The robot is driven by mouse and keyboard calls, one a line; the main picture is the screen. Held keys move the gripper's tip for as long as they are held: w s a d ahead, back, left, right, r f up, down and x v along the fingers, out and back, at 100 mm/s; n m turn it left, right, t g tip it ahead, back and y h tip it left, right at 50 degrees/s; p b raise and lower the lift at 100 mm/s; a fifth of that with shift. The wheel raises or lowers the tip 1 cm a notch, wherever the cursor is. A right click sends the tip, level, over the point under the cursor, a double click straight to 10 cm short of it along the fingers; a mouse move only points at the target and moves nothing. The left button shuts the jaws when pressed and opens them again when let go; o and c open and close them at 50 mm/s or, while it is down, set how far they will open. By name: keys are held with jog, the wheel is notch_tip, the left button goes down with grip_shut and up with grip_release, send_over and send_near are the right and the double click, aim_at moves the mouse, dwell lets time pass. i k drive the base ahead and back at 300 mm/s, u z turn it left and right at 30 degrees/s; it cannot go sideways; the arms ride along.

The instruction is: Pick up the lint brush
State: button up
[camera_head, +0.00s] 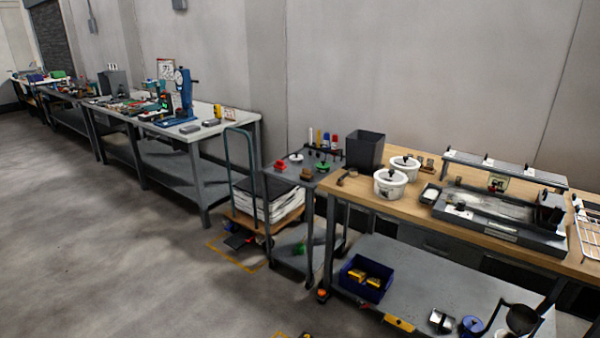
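I cannot pick out the lint brush for certain. A small dark brown object (347,177) lies at the left end of the wooden bench top (408,203). It is too small to tell whether it is a brush. My gripper is not clearly seen anywhere in the camera view, and nothing is seen held.
Two white tubs (390,185) and a dark bin (364,151) stand near the bench's left end. A grey tray (490,228) fills its right part. Below are a blue box (352,281) and dark items.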

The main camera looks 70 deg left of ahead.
aim_at(306, 175)
jog(key=u, duration=0.5)
jog(key=i, duration=1.75)
jog(key=u, duration=1.65)
jog(key=i, duration=0.8)
jog(key=u, duration=1)
